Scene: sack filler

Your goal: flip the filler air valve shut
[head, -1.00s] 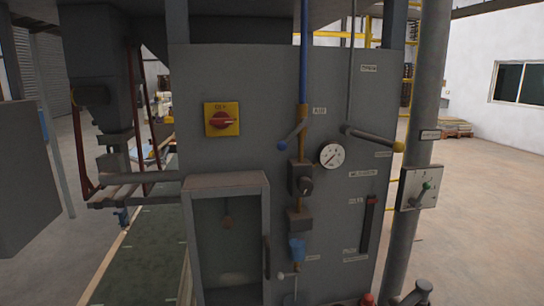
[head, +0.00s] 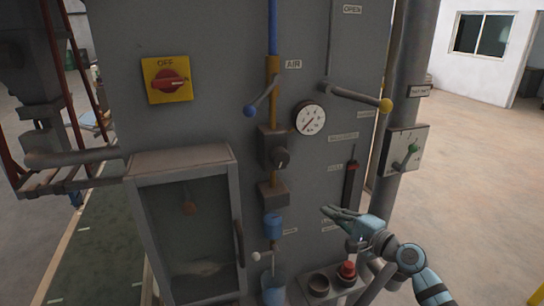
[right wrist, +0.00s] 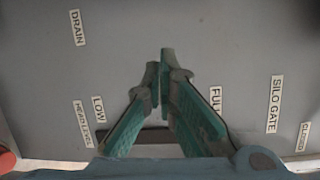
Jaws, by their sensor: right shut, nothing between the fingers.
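The air valve is a short lever with a blue knob (head: 250,111). It is set on the brass part of the vertical air pipe (head: 273,70), beside the AIR label (head: 293,64). The lever slants down and to the left, away from the pipe. My right gripper (head: 325,210) is in front of the panel's lower right, below and right of the valve and apart from it. It is shut and empty. In the right wrist view its fingertips (right wrist: 160,60) point at the panel; the valve is out of that view. My left gripper is not in view.
A long lever with a yellow knob (head: 386,105) sticks out right of the pressure gauge (head: 310,119). A regulator (head: 273,148) and blue cup (head: 273,225) sit below the valve. A red switch (head: 168,79) is at left. A shelf with a red button (head: 347,270) is below my gripper.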

